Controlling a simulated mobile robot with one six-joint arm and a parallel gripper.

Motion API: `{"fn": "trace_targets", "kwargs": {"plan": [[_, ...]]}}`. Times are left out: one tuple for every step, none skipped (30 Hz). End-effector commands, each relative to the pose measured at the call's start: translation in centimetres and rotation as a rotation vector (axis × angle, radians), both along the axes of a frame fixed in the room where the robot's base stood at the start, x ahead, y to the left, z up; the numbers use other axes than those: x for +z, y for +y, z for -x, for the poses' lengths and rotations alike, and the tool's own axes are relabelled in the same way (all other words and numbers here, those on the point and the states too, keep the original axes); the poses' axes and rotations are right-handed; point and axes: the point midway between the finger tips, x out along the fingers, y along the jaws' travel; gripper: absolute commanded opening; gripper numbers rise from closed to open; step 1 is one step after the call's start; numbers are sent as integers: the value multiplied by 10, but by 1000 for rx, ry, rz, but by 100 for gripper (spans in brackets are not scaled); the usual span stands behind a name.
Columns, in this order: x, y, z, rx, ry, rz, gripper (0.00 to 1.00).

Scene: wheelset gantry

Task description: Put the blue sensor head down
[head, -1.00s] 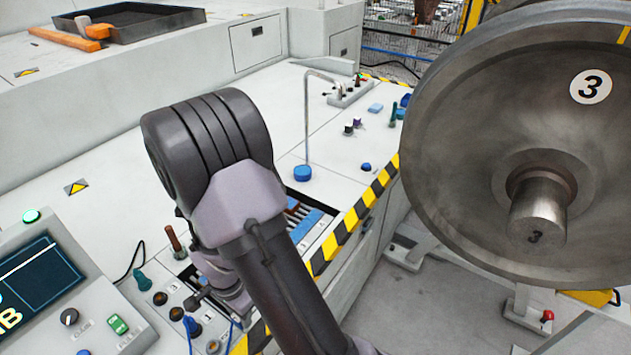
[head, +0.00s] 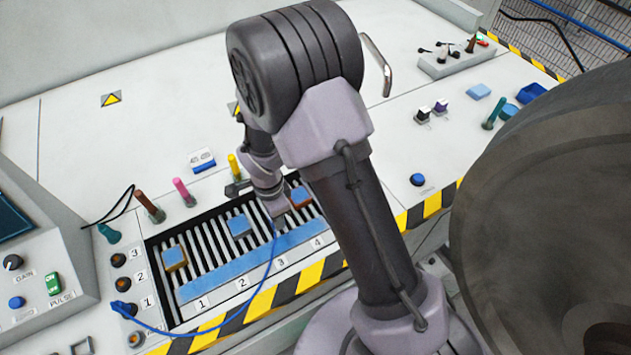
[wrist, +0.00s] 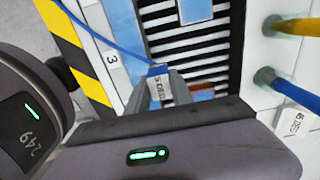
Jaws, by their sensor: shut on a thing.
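My gripper (wrist: 160,92) is shut on the small blue sensor head (wrist: 157,71), which has a white label and a blue cable. The fingers hold it over the slatted tray (wrist: 195,47), near the number 3. Whether it touches the slats I cannot tell. In the head view my gripper (head: 277,212) is over the middle of the tray (head: 153,243), and the arm partly hides the tray's right end. The blue cable (head: 262,288) runs from the held head to the sockets at the left.
A blue strip (head: 215,283) borders the tray's front. Coloured pegs (head: 183,191) stand behind it. A large wheel (head: 550,210) fills the right.

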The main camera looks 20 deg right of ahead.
Motion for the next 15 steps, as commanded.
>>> {"fn": "trace_targets", "kwargs": {"plan": [[-4,-12,-12,-6,-2,0,0],[-6,-19,-20,-7,-2,0,0],[-7,-28,-31,-7,-2,0,0],[-9,-35,-39,-7,-2,0,0],[-10,-43,-46,-7,-2,0,0],[-11,-52,-58,-7,-2,0,0],[-12,-60,-65,-6,-2,1,0],[-13,-66,-73,-5,-3,0,0],[-14,-74,-82,-6,-3,0,0],[-15,-79,-87,-5,-1,0,0],[-15,-84,-93,-4,-2,0,0],[-15,-88,-98,-2,-2,1,0],[-15,-91,-101,-2,-1,1,0],[-15,-93,-103,-1,0,0,0],[-18,-95,-104,-1,1,0,0]]}}
